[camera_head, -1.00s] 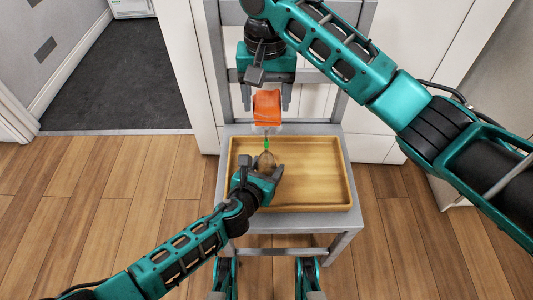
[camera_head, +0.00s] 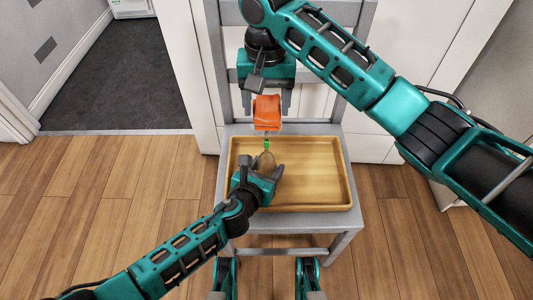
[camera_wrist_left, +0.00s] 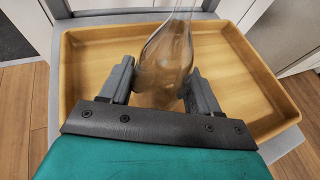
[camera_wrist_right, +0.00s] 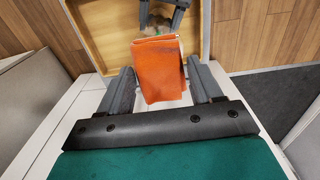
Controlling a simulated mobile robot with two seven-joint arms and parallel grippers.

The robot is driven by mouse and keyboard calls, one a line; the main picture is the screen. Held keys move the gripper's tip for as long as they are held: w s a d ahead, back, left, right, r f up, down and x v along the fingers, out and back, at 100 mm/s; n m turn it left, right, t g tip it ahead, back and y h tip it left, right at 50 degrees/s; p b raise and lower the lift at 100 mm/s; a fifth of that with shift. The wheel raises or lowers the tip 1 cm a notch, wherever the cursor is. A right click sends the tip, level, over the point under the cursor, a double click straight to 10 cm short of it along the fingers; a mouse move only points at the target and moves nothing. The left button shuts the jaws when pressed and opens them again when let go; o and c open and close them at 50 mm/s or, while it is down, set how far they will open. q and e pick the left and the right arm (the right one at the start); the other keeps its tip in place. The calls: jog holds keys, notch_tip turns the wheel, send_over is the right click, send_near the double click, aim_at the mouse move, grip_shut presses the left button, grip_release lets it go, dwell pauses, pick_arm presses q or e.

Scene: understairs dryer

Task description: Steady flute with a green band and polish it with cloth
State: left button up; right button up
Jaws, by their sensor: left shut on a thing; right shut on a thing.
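The flute (camera_head: 267,159) is a clear glass with a green band (camera_head: 267,145) near its far end. It is held over the wooden tray. My left gripper (camera_head: 266,172) is shut around its body; the left wrist view shows the glass (camera_wrist_left: 165,60) between both fingers. An orange cloth (camera_head: 267,112) hangs from my right gripper (camera_head: 268,101), which is shut on it above the far side of the tray. The cloth (camera_wrist_right: 158,68) shows between the fingers in the right wrist view. Its lower edge is close to the flute's banded end; contact cannot be told.
The shallow wooden tray (camera_head: 315,197) rests on a grey chair (camera_head: 338,225) and looks otherwise empty. The chair's back frame (camera_head: 215,75) rises behind my right gripper. White panels stand behind it. Wooden floor (camera_head: 120,200) lies clear on both sides.

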aim_at(267, 121)
pick_arm(q)
jog(key=shift+f, duration=0.1)
pick_arm(e)
jog(key=shift+f, duration=0.4)
jog(key=shift+s+r, duration=0.15)
jog(key=shift+s, duration=1.55)
jog(key=shift+w, duration=1.7)
jog(key=shift+s+f, duration=0.15)
jog(key=shift+s, duration=0.7)
jog(key=shift+s+f, duration=0.1)
jog(key=shift+s, duration=0.75)
jog(key=shift+w+r, duration=0.1)
jog(key=shift+w, duration=1.6)
jog(key=shift+s+r, duration=0.15)
jog(key=shift+s, duration=1.55)
jog(key=shift+w, duration=1.7)
